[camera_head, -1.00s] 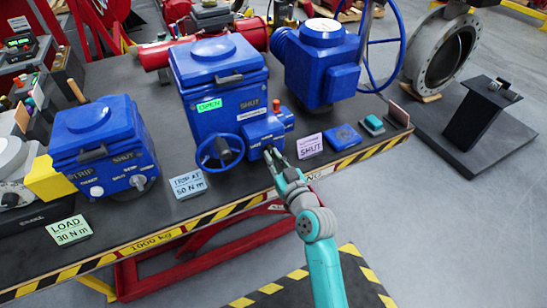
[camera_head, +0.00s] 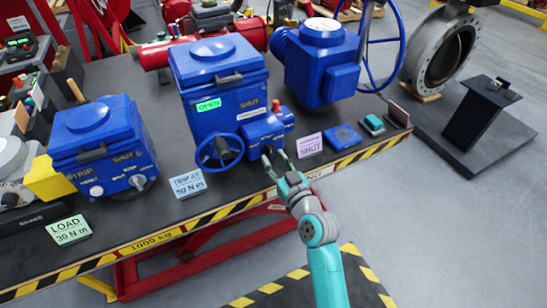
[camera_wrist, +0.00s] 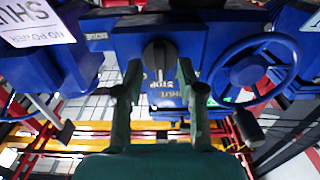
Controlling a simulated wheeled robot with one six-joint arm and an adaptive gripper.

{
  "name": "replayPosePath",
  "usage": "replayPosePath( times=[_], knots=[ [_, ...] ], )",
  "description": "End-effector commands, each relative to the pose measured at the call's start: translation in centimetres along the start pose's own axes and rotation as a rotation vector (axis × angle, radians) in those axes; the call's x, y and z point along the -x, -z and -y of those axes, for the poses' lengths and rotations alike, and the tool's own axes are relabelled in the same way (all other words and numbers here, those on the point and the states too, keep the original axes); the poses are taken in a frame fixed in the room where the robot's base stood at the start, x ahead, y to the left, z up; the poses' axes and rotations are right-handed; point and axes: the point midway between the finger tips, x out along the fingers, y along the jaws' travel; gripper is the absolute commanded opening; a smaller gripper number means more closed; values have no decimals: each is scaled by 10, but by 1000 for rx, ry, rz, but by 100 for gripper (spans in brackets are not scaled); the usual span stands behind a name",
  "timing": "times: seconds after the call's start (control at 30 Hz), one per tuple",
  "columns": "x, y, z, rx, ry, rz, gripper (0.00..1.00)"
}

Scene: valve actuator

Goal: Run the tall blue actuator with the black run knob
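The tall blue actuator (camera_head: 212,105) stands mid-bench. Its green OPEN window (camera_head: 209,106) is lit, and the SHUT window beside it is dark. A small blue control box (camera_head: 263,131) is on its front right. The black run knob (camera_wrist: 158,56) is on this box, with STOP lettering by it in the wrist view; the gripper mostly hides it in the head view. My gripper (camera_head: 274,156) is open in front of the box. In the wrist view my two fingers (camera_wrist: 157,74) stand apart either side of the knob, with gaps to it.
A blue handwheel (camera_head: 219,152) is just left of the control box; it is close on the right in the wrist view. A lower blue actuator (camera_head: 104,143) stands left, and a larger one (camera_head: 322,62) stands back right. Cards (camera_head: 188,183) line the front edge.

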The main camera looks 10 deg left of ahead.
Motion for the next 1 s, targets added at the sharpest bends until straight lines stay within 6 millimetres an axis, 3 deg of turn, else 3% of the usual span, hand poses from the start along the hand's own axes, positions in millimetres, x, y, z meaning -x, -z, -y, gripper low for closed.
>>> replayPosePath(
  times=[0.3, 0.5, 0.7, 1.0],
  knots=[
    [61, -2, -1, -1, -2, 3, 39],
    [92, -1, -1, -2, -2, 2, 39],
    [106, -1, 0, -1, -1, 1, 39],
    [108, -1, 0, -1, 0, 1, 39]
  ],
)
